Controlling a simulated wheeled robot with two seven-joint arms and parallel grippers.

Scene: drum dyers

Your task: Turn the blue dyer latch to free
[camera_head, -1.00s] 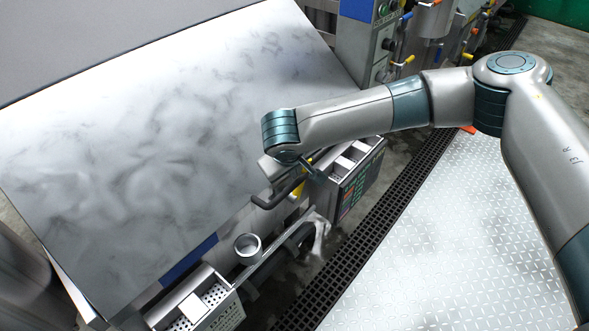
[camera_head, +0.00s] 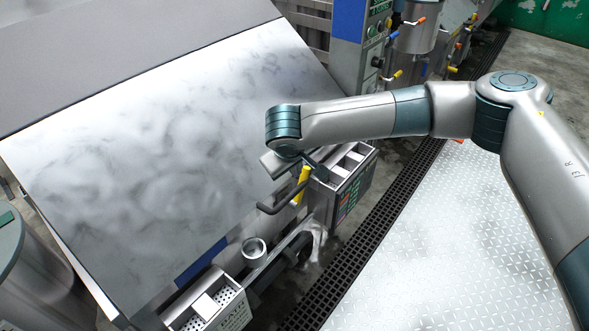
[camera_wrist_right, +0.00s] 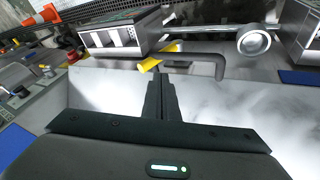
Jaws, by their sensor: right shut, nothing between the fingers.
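The yellow latch (camera_head: 301,185) sits on the front edge of the dyer with the large grey panel, beside a dark bar handle (camera_head: 272,209). In the right wrist view the latch (camera_wrist_right: 150,64) shows just beyond the fingertips, near the bent handle (camera_wrist_right: 195,58). My right gripper (camera_head: 318,171) is shut and empty, above and close to the latch. Its closed fingers (camera_wrist_right: 161,84) point toward the latch and handle. I cannot tell whether they touch the latch. My left gripper is not in view.
A control box (camera_head: 345,182) stands right of the latch. A round metal cup (camera_head: 254,250) and a perforated box (camera_head: 212,304) sit along the front. A dark floor grating (camera_head: 365,226) and a tread-plate platform (camera_head: 445,240) lie to the right. Other machines with coloured valves stand behind.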

